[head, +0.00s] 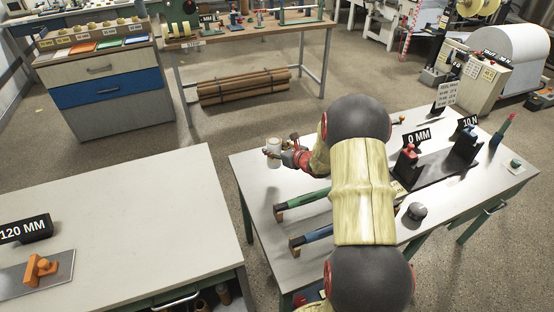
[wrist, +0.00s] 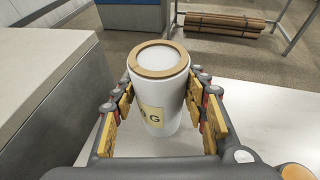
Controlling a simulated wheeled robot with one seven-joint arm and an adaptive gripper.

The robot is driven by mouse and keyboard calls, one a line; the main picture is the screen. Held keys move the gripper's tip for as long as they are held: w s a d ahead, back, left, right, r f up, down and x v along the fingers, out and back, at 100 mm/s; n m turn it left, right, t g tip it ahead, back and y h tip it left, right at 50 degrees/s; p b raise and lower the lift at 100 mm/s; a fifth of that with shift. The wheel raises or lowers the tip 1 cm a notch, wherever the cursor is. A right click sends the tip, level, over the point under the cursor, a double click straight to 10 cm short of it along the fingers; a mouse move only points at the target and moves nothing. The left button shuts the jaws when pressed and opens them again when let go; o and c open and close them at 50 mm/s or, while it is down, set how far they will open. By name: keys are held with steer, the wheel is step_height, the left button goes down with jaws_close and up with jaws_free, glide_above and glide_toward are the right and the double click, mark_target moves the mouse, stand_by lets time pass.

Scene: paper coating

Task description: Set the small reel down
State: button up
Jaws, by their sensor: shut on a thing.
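The small reel (wrist: 172,112) is a white cylinder with a tan ring on its top and a pale yellow label, partly hidden, ending in "G". It stands upright between the fingers of my gripper (wrist: 163,118), which is shut on it from both sides. In the head view the reel (head: 273,153) is at the left end of my gripper (head: 279,155), over the back left part of the right-hand white table (head: 262,190). I cannot tell whether its base touches the tabletop.
On this table are green (head: 300,199) and blue (head: 315,236) handled tools, a "0 MM" sign (head: 418,136), a "10 N" sign (head: 468,123) and a dark round knob (head: 417,211). A gap separates it from the left table (head: 130,205). The tabletop around the reel is clear.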

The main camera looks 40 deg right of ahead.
steer(key=shift+w+d+f+b, duration=0.35)
steer(key=shift+d+f+b, duration=0.1)
steer(key=shift+f, duration=0.7)
steer(key=shift+w+d+f+b, duration=0.3)
steer(key=shift+d+f+b, duration=0.1)
steer(key=shift+f, duration=0.7)
steer(key=shift+w+d+f+b, duration=0.35)
steer(key=shift+d+f+b, duration=0.1)
steer(key=shift+f, duration=0.7)
steer(key=shift+f, duration=0.15)
steer(key=o, duration=1.3)
